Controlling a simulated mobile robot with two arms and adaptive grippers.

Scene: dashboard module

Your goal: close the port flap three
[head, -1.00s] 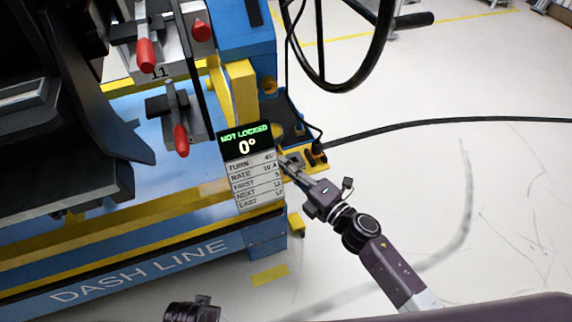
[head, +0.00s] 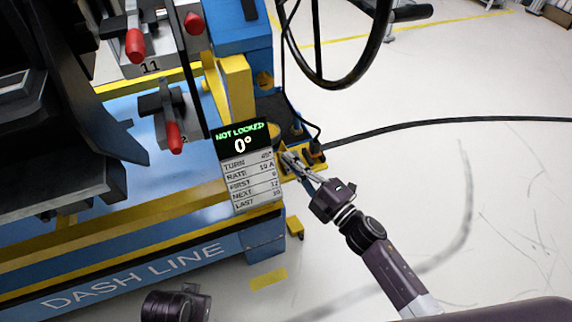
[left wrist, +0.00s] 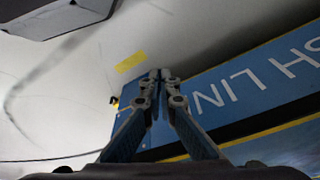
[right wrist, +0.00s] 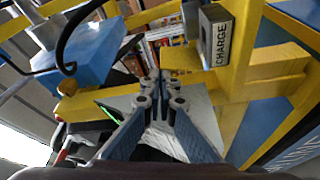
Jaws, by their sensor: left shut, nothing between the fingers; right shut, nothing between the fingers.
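I cannot make out a port flap marked three in any view. My right gripper (head: 285,156) is shut and empty, just right of the display sign (head: 243,165) at the blue and yellow stand's corner. In the right wrist view my right gripper (right wrist: 160,76) points toward yellow frame bars and a grey box labelled CHARGE (right wrist: 216,38); touching cannot be told. My left gripper (left wrist: 160,75) is shut and empty in the left wrist view, above the floor beside the blue DASH LINE beam (left wrist: 240,90). In the head view only part of my left arm shows at the bottom.
Red-handled clamps (head: 173,135) stand on the blue stand beside the dark dashboard (head: 60,110). A steering wheel (head: 335,50) hangs at the top. A black cable (head: 430,128) runs right across the floor. The floor at right is otherwise open.

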